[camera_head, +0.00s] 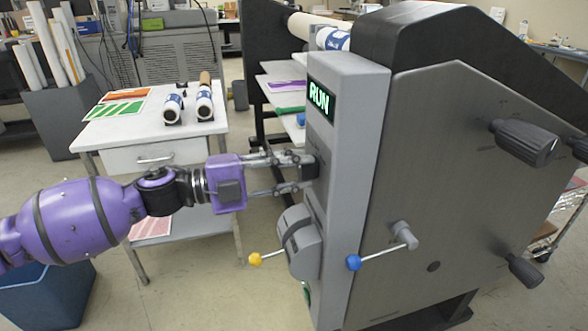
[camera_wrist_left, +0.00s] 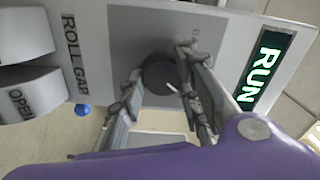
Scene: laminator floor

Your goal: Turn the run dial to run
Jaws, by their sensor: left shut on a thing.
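The run dial is a dark round knob on the narrow grey front panel of the laminator; it shows in the left wrist view (camera_wrist_left: 158,74) and, partly covered, in the head view (camera_head: 309,168). My left gripper (camera_head: 301,173) reaches it from the left and is shut on it, one finger on each side. In the left wrist view a small white mark shows low on the dial's face, beside a finger. A display (camera_head: 320,99) above the dial reads RUN in lit green letters; it also shows in the left wrist view (camera_wrist_left: 265,69). My right gripper is not in view.
Below the dial, a grey roll gap drum (camera_head: 299,243) juts out, near levers with a yellow knob (camera_head: 255,259) and a blue knob (camera_head: 354,262). A white table (camera_head: 190,133) with rolls and sheets stands behind my left arm. A blue bin (camera_head: 50,295) stands at lower left.

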